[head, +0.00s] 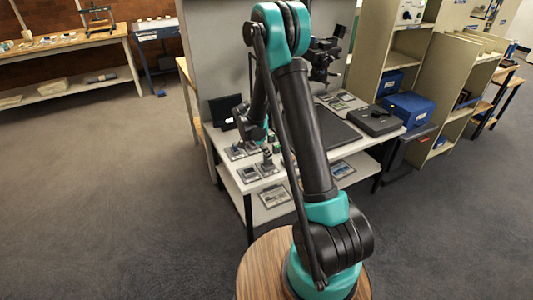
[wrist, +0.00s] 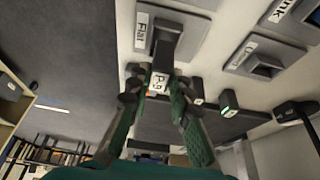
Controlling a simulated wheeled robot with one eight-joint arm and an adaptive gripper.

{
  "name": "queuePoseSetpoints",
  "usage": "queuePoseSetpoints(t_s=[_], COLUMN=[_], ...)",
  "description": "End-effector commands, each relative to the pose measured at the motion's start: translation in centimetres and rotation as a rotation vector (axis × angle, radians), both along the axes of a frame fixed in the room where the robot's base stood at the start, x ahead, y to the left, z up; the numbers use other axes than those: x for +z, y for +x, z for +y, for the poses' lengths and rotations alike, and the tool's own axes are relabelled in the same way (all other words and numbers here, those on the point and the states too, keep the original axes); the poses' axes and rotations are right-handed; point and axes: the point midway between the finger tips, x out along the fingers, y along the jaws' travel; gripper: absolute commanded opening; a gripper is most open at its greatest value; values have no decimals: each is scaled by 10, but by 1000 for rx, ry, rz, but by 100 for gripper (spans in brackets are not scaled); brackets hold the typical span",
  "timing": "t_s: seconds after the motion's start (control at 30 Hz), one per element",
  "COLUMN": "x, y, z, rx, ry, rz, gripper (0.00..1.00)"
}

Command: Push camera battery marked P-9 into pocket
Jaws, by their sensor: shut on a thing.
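My gripper (wrist: 160,76) is shut on a dark camera battery with a white label (wrist: 157,84) reading P-9. It points at a grey holder (wrist: 188,43) with a dark pocket, beside a label reading Flat. A dark block (wrist: 166,42) lies between the fingertips and that pocket; I cannot tell whether it is the battery's far end or the pocket's opening, nor whether they touch. In the head view my gripper (head: 264,138) is low over the front left of the white workbench (head: 222,172), partly hidden by my arm.
Small dark cylinders, one with a green end (wrist: 228,104), stand nearby. A black case (head: 374,121) and a dark mat (head: 338,131) lie farther right on the bench.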

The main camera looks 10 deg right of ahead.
Motion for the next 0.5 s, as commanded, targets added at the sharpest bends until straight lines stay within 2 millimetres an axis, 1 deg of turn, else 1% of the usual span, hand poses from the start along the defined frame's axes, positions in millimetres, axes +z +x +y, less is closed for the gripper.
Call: queuePoseSetpoints(t_s=[0.27,0.5], x=[-1,-5], y=[0,0], z=[0,0], rx=[0,0], ry=[0,0], rz=[0,0], gripper=[0,0])
